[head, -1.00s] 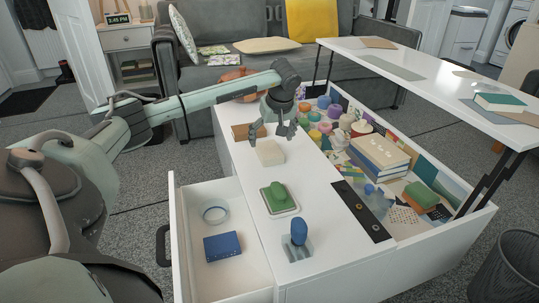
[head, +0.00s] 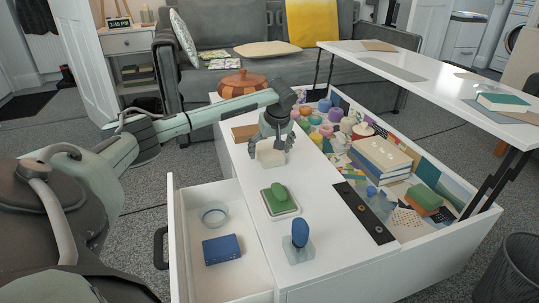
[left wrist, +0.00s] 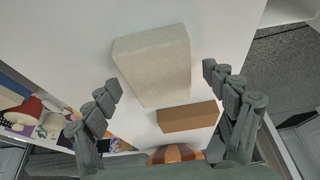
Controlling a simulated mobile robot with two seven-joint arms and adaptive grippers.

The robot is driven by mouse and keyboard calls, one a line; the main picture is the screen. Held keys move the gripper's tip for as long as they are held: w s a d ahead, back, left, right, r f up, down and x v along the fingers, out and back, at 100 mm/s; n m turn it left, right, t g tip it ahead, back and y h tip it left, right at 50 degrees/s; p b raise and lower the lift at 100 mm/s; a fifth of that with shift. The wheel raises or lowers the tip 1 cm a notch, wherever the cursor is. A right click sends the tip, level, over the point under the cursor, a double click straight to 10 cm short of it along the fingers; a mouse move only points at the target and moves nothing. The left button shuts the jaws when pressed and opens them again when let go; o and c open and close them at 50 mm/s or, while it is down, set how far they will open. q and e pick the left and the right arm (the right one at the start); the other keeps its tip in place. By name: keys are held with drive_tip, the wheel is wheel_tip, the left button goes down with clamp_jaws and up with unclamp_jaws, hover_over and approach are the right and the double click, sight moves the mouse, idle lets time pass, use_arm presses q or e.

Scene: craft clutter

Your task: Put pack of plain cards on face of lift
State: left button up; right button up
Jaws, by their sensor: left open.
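A cream block (head: 271,156), which looks like the pack of plain cards, rests on the white fixed part of the coffee table (head: 335,237). It also shows in the left wrist view (left wrist: 155,62), tilted in the picture. The raised lift top (head: 440,84) is a white panel at the right, held up on dark hinged legs. My left gripper (head: 271,146) is open, pointing down at the cream block. In the left wrist view its fingers (left wrist: 163,80) stand apart on either side of the block's near end; whether they touch it cannot be told. My right gripper is not in view.
A brown block (head: 243,132), a green item on a tray (head: 281,199) and a blue-topped stamp (head: 299,234) share the surface. An open drawer (head: 182,228) is at left. The lift top holds flat sheets and a green book (head: 502,101), with bare white between.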

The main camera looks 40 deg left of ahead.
use_arm(q)
drive_tip(key=shift+f, duration=0.2)
idle(0.3)
drive_tip(key=c, duration=1.4)
